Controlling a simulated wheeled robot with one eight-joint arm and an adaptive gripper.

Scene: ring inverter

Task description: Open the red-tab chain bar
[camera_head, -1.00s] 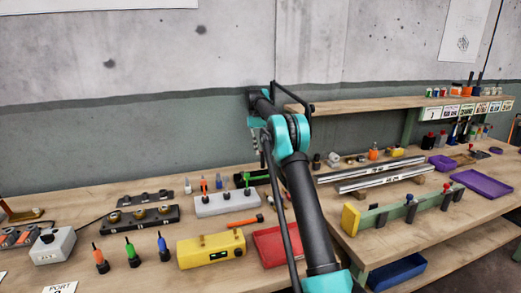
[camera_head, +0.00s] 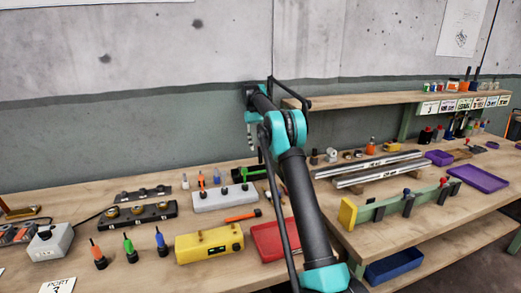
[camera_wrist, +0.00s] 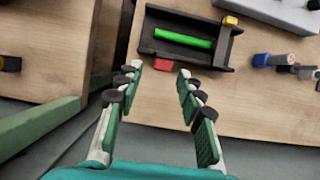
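A black holder (camera_wrist: 165,38) with a bright green rod (camera_wrist: 184,40) lying in it is on the wooden bench in the wrist view. A red tab (camera_wrist: 162,64) is at its near left corner and a yellow tab (camera_wrist: 230,21) is at its far right corner. The holder also shows in the head view (camera_head: 248,174), partly behind my arm. My gripper (camera_wrist: 159,76) is open and empty; its fingers point toward the holder's near side, and the red tab appears between them. I cannot tell whether a fingertip touches it. No separate chain is clear.
A green bar (camera_head: 380,211) with a yellow end and red and blue knobs is on the right bench. A red tray (camera_head: 268,244), a yellow box (camera_head: 208,244) and a pale block (camera_head: 222,199) surround the holder's area. A gap separates the benches in the wrist view.

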